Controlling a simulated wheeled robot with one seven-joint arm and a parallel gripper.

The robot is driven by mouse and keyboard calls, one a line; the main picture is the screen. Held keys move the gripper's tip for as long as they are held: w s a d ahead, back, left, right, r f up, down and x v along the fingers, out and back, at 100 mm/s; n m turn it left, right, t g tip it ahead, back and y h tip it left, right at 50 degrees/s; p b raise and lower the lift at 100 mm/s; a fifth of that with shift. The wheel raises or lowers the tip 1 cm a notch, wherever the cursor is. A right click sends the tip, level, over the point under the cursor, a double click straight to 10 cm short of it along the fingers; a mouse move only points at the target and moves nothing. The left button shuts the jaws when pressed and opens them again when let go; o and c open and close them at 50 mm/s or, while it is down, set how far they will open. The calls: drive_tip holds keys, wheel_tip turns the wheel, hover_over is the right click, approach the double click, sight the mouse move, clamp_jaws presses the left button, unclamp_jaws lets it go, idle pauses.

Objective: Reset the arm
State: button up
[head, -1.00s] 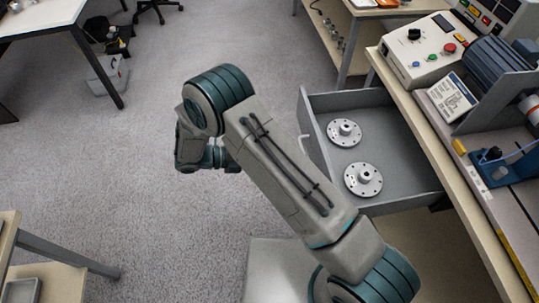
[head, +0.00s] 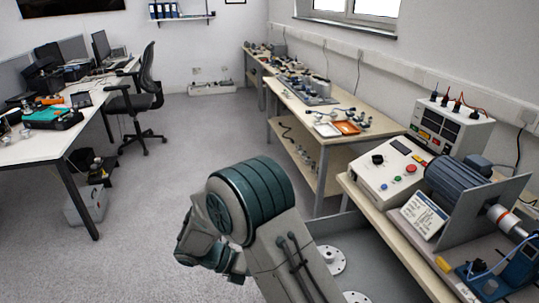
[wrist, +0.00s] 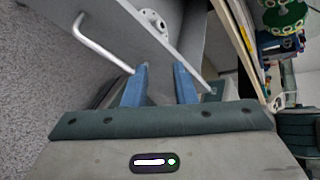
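My arm (head: 295,265) is bent, with its large teal joint in the lower middle of the head view. My gripper (wrist: 160,80) shows in the wrist view as two blue fingers standing apart with nothing visible between them. The fingers appear in front of the grey drawer, near its white bar handle (wrist: 100,42). I cannot tell how far they are from the drawer. In the head view the fingers cannot be made out.
The open drawer (head: 345,225) juts out at right, holding metal flanged discs (head: 330,260). Above it, the workbench carries a control box (head: 390,168) and a motor rig (head: 460,190). A desk (head: 40,143) and office chair (head: 140,100) stand at left. Carpet between is clear.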

drive_tip(key=s+d+r+m+t+y+p, duration=0.1)
drive_tip(key=s+d+r+m+y, duration=0.5)
drive_tip(key=m, duration=0.9)
drive_tip(key=s+d+r+m+t+y+p, duration=0.2)
drive_tip(key=s+d+r+m+y, duration=0.4)
drive_tip(key=d+r+m, duration=0.3)
wheel_tip(320, 180, up, 4)
drive_tip(key=s+m, duration=0.1)
drive_tip(key=m, duration=0.5)
drive_tip(key=shift+d+r, duration=0.2)
drive_tip(key=shift+d, duration=0.05)
